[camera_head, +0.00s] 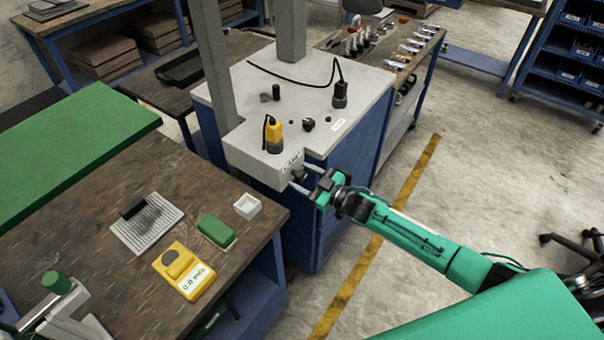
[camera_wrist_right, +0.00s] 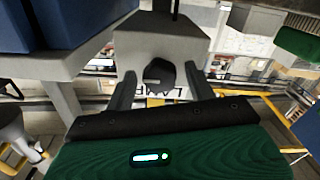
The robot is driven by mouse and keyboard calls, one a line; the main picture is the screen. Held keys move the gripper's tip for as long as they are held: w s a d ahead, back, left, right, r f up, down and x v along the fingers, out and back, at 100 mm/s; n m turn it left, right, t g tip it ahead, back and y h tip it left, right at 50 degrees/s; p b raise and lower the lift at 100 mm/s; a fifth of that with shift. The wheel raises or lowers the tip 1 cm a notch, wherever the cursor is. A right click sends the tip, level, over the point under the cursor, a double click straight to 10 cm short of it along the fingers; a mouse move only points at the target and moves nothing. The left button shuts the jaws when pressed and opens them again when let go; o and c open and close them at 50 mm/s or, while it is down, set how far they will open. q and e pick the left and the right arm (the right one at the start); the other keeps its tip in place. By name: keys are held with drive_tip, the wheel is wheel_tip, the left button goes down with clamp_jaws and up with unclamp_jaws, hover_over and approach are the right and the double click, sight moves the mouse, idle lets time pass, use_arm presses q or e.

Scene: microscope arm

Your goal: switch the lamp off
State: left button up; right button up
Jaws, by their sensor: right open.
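The lamp's dark knob (camera_wrist_right: 159,72) is on the front of a grey box (camera_head: 250,160) that juts from the pale cabinet top. A label reading LAMP (camera_wrist_right: 165,101) is partly visible below the knob in the right wrist view. My right gripper (camera_head: 302,177) is open in front of this face. In the right wrist view its two fingers stand on either side of the knob, with a gap visible on each side. Contact cannot be seen. In the head view the knob is small and partly hidden by the gripper. My left gripper is not in view.
The cabinet top (camera_head: 215,92) carries a yellow plug (camera_head: 273,132), a black plug (camera_head: 340,95) with a cable, and small knobs. A grey column rises at its left. A wooden bench (camera_head: 90,225) at left holds a yellow device (camera_head: 184,270) and a green block (camera_head: 216,231).

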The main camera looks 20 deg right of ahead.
drive_tip(key=shift+w+a, duration=0.25)
drive_tip(key=shift+c, duration=0.4)
drive_tip(key=c, duration=0.9)
